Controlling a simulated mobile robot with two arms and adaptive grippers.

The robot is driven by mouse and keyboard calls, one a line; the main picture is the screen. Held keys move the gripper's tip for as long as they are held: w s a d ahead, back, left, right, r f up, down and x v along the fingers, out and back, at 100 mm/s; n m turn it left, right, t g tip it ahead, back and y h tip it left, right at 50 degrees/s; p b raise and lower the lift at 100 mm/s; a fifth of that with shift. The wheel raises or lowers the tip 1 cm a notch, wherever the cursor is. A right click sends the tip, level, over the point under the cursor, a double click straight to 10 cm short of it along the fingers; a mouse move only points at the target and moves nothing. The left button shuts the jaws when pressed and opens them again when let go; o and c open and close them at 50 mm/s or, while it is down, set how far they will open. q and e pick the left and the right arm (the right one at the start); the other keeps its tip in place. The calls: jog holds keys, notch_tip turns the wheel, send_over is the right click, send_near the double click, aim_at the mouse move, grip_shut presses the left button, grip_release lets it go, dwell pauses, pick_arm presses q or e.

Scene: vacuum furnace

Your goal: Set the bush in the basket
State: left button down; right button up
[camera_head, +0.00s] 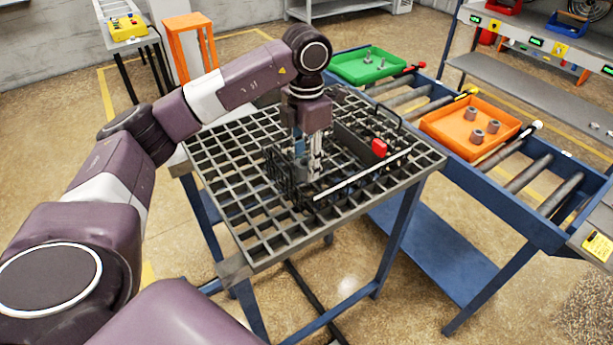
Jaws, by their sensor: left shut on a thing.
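A black wire basket (284,180) stands on the grid-topped table in the middle of the head view. My left gripper (308,168) points straight down into the left part of the basket. It is shut on a bush, which is mostly hidden between the fingers and the dark basket wires. I cannot tell whether the bush touches the basket floor. My right gripper is not in view.
The grid table (240,222) has bare room left and in front of the basket. A red part (379,147) and a pale rod (362,173) show at the basket's right side. An orange tray (446,136) with three grey bushes and a green tray (346,72) sit on the roller conveyor.

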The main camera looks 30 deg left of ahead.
aim_at(306, 190)
pick_arm(q)
jog(key=shift+f, duration=0.3)
jog(key=shift+s+f, duration=0.1)
jog(key=shift+f, duration=0.2)
notch_tip(306, 190, down, 4)
jog(key=shift+r+p, duration=0.2)
jog(key=shift+p, duration=0.4)
jog(key=shift+f, duration=0.15)
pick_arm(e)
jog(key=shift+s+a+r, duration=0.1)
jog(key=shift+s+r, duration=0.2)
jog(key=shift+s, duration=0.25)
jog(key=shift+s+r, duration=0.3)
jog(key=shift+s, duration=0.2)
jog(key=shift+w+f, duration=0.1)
pick_arm(q)
jog(key=c, duration=1.8)
grip_release()
jog(key=shift+f, duration=0.15)
jog(key=shift+c, duration=0.2)
jog(key=o, duration=0.4)
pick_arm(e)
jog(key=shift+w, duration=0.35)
